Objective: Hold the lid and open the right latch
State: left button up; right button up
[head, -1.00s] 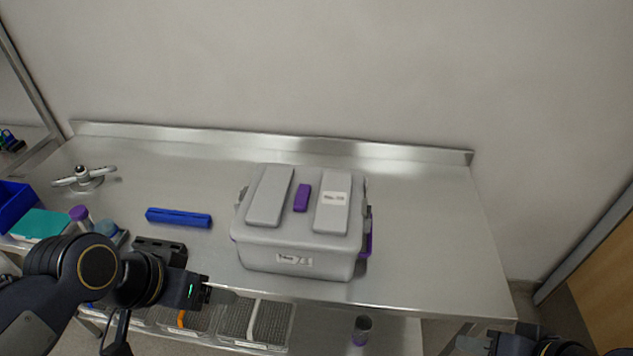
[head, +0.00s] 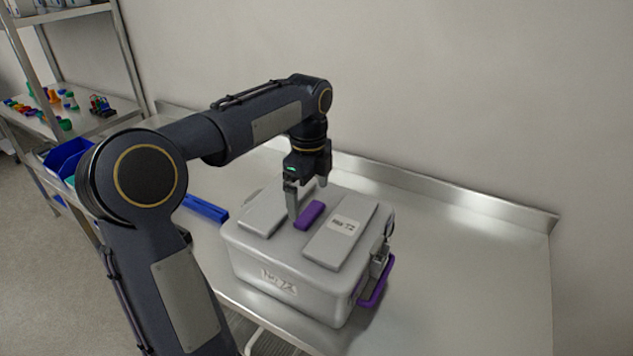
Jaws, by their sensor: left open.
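A grey box (head: 285,275) with a flat lid (head: 289,240) stands on the steel table. The lid has two raised grey pads and a purple piece (head: 309,215) between them. The right latch (head: 375,283), with a purple handle, hangs on the box's right side. My left gripper (head: 308,200) points down over the lid, around the far left of the purple piece. Its fingers are open, one near the left pad and one beyond the purple piece; whether they touch the lid is unclear. My right gripper is out of view.
The steel table (head: 470,270) is clear to the right of the box. A blue bar (head: 205,208) lies to its left, partly behind my arm. A blue bin (head: 68,157) and a shelf (head: 85,120) with small coloured items are at the left.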

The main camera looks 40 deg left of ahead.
aim_at(310, 212)
pick_arm(q)
jog(key=shift+f, duration=2.3)
